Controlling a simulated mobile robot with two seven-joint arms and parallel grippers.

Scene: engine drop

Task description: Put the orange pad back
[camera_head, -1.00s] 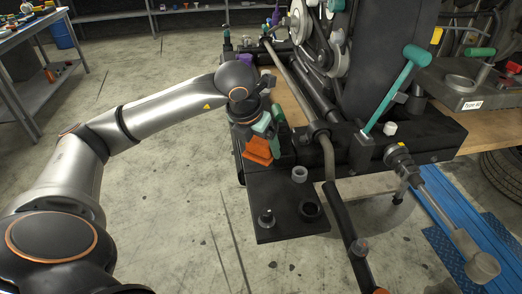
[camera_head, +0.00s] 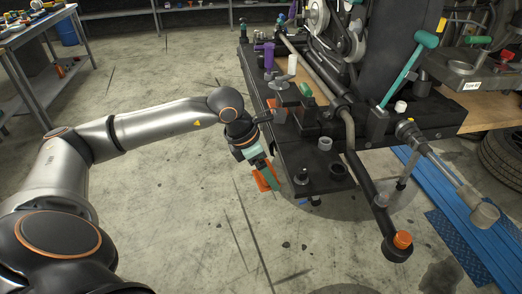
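My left gripper (camera_head: 265,180) hangs over the floor, just left of the black plate at the stand's front. It is shut on the orange pad (camera_head: 265,172), which shows on both sides of a green finger. The finger hides part of the pad. Pad and gripper are apart from the plate. Another small orange piece (camera_head: 272,104) shows at the left side of the black engine stand (camera_head: 262,85), behind the gripper. My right gripper is not in view.
The black plate (camera_head: 318,178) carries a grey ring and short posts. A black bar with an orange cap (camera_head: 402,240) juts toward the front. A teal-handled lever (camera_head: 408,70) stands at right. The floor at left is open; a workbench (camera_head: 35,35) stands far left.

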